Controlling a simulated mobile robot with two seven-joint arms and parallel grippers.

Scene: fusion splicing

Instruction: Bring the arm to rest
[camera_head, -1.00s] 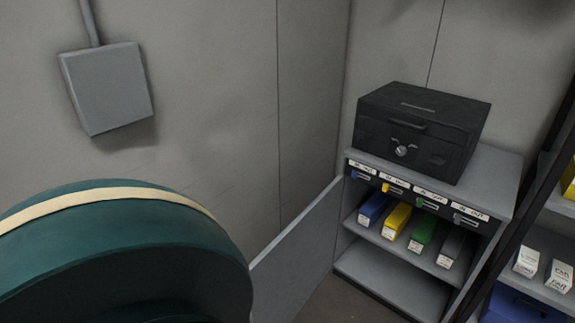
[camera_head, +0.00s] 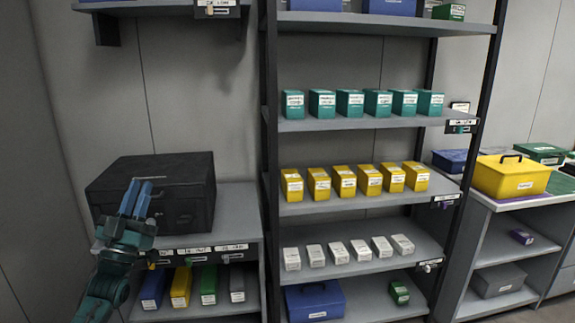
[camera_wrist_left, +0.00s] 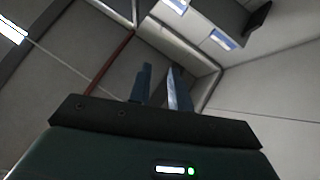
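My left gripper (camera_head: 142,186) is raised in front of the black case (camera_head: 180,178) in the head view, with its dark teal wrist below. Its two blue fingers point up and stand a little apart, with nothing between them. In the left wrist view the blue fingers (camera_wrist_left: 161,72) also show a gap and hold nothing. Behind them are grey wall and shelf surfaces. Whether the fingers touch the case cannot be told from the head view. My right gripper is not in view.
The case stands on a low grey cabinet (camera_head: 235,203) holding blue, yellow, green and grey boxes. To its right is a tall rack (camera_head: 350,208) with rows of teal, yellow and white boxes. A counter at far right carries a yellow case (camera_head: 510,178).

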